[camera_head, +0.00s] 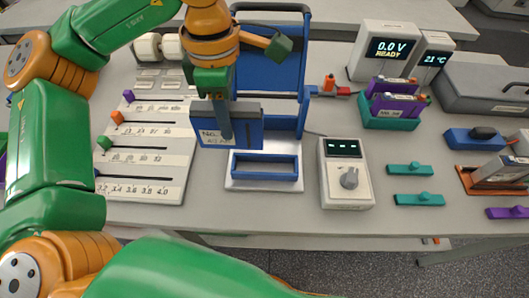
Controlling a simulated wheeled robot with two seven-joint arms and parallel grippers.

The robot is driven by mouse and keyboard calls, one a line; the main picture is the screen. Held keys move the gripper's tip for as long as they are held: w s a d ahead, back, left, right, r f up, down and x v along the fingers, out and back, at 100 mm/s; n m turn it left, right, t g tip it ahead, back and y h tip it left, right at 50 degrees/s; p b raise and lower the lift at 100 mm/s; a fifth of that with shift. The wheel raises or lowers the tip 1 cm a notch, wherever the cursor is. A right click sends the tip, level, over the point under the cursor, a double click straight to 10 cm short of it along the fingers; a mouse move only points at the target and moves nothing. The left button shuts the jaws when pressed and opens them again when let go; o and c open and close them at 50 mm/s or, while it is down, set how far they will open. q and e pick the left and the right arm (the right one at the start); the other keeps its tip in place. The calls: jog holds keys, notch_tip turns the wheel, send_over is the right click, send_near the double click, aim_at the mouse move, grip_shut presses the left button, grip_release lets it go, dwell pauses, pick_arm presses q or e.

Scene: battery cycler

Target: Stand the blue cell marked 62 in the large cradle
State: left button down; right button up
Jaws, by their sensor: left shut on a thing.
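My left gripper (224,112) points down and is shut on a blue cell (248,132) with a white label. The label starts with "No."; I cannot read its number clearly. The cell is upright and held just behind and to the left of the blue cradle (265,176). The cradle is a rectangular blue frame on a white base, and its opening looks empty. The cell's lower edge seems above the cradle's rear side; I cannot tell the exact gap. My right gripper is not in view.
A tall blue frame (304,60) stands behind the cell. A slider panel (150,140) is on the left. A dial box (345,172) stands right of the cradle. A teal holder (390,123) with purple cells, teal pieces (418,198) and an orange tray (463,178) lie farther right.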

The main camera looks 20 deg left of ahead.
pick_arm(q)
jog(key=d+f, duration=0.2)
jog(key=f, duration=0.1)
jog(key=w+d+f+p, duration=0.1)
jog(key=d+f, duration=0.1)
jog(key=f, duration=0.1)
jog(key=d+f+p, duration=0.1)
jog(key=d+f, duration=0.1)
jog(key=f, duration=0.1)
jog(key=shift+w, duration=0.3)
jog(key=shift+f, duration=0.3)
jog(key=c, duration=0.6)
grip_release()
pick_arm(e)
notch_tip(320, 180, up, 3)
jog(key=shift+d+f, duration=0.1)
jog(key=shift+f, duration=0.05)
pick_arm(q)
jog(key=shift+r, duration=0.1)
jog(key=shift+r, duration=0.25)
notch_tip(320, 180, up, 12)
jog(key=b, duration=0.1)
jog(key=shift+f, duration=0.15)
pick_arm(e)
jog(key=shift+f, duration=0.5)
